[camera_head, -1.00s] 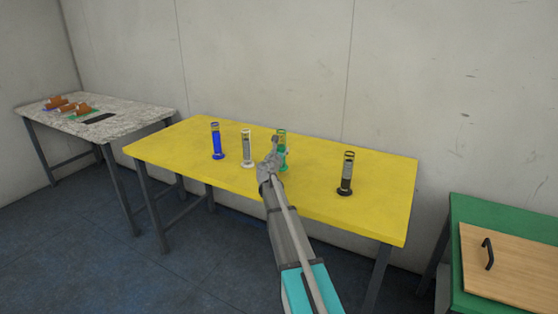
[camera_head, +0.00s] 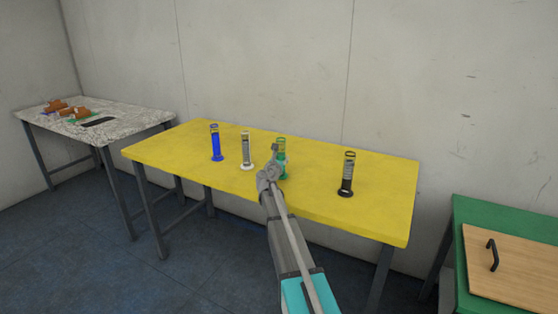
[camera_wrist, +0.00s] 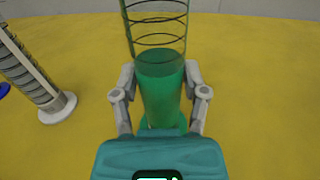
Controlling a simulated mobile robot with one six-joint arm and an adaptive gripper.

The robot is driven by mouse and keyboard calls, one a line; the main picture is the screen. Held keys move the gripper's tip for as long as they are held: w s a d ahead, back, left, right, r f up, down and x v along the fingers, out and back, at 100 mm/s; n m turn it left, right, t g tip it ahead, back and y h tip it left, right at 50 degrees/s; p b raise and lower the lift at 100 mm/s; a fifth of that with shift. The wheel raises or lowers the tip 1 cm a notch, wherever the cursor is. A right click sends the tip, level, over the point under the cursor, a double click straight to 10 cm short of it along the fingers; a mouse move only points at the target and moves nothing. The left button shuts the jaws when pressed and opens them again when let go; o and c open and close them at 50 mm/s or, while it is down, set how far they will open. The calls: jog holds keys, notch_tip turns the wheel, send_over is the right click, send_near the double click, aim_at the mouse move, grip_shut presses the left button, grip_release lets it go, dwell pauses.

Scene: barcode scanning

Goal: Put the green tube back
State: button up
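The green tube (camera_head: 282,147) is a clear cylinder with dark rings, a green lower part and a green foot. It is upright over the yellow table (camera_head: 178,152), between the white tube (camera_head: 246,150) and the black tube (camera_head: 348,172). My gripper (camera_head: 275,160) is shut on its lower part. In the wrist view, my gripper's fingers (camera_wrist: 160,77) sit on both sides of the green tube (camera_wrist: 161,92). The foot is low, at or very near the tabletop; my gripper partly hides it, so contact is unclear.
A blue tube (camera_head: 216,142) stands left of the white tube. The tabletop is clear between the green and black tubes. A speckled table (camera_head: 133,117) is at far left. A green table (camera_head: 488,211) with a handled wooden board (camera_head: 522,262) is at right.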

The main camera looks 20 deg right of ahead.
jog(key=shift+o, duration=1.2)
jog(key=shift+r, duration=0.15)
jog(key=v, duration=1.2)
